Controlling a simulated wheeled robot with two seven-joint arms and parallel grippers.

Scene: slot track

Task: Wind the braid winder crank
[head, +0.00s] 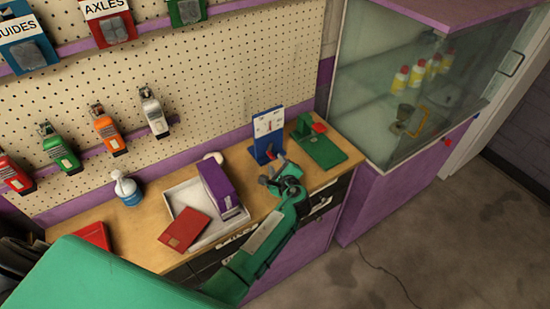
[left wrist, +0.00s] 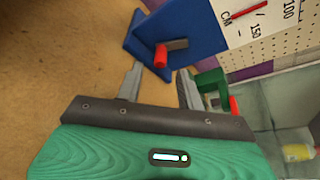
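The braid winder appears to be the blue stand (head: 267,143) with a white panel at the back of the bench. In the left wrist view its blue body (left wrist: 187,32) carries a grey crank arm with a red handle (left wrist: 160,57). My left gripper (head: 269,178) is just in front of the stand. In the left wrist view my left gripper (left wrist: 160,82) is open, its two fingers apart and empty. The red handle lies just beyond and between the fingertips, seemingly not touching them. My right gripper is not in view.
A green device (head: 322,152) with a red part stands right of the blue stand. A white tray (head: 178,198) with a purple box (head: 219,187) and a red box (head: 184,229) is to the left. A glass cabinet (head: 365,75) stands at the right.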

